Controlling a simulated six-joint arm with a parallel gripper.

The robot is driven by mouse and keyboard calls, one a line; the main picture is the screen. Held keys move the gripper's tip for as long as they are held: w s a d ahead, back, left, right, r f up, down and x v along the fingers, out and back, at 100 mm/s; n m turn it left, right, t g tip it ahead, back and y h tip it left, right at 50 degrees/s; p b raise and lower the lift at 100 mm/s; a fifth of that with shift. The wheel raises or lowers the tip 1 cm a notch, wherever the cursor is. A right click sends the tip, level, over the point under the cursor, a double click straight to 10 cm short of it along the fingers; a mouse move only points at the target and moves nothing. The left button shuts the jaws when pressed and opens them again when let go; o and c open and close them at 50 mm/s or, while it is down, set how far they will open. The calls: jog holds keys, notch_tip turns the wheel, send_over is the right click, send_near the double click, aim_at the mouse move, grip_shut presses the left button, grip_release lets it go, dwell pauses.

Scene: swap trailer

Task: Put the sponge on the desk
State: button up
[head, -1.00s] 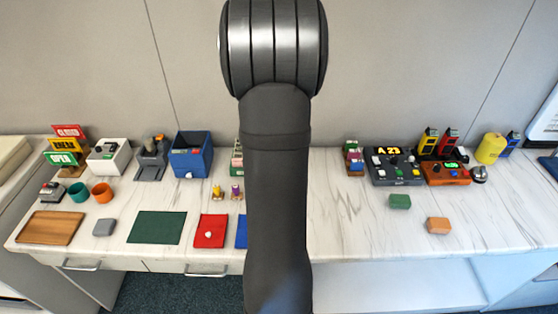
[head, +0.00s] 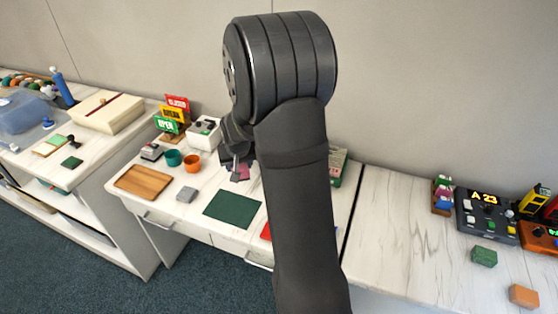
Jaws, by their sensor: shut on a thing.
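My gripper (head: 236,166) is mostly hidden behind my arm; its tips point down over the back of the white marble-topped desk (head: 140,208). A small pink-purple thing (head: 241,174) shows at the tips, and the gripper is shut on it. I cannot tell whether it is the sponge or whether it touches the desk.
A wooden board (head: 143,181), teal cup (head: 173,158), orange cup (head: 193,163) and dark green mat (head: 232,209) lie left of my arm. Coloured signs (head: 172,118) stand behind. A separate counter (head: 110,155) stands at far left. The right desk's middle is clear.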

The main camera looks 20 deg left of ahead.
jog(key=s+a+n, duration=0.2)
jog(key=s+a, duration=0.4)
jog(key=a, duration=0.1)
jog(key=shift+f, duration=5.9)
jog(key=shift+f, duration=0.45)
jog(key=o, duration=1.1)
jog(key=shift+d+r, duration=0.1)
jog(key=v, duration=1.7)
jog(key=shift+w+d+r, duration=0.1)
jog(key=shift+w+d, duration=0.15)
jog(key=shift+d, duration=0.1)
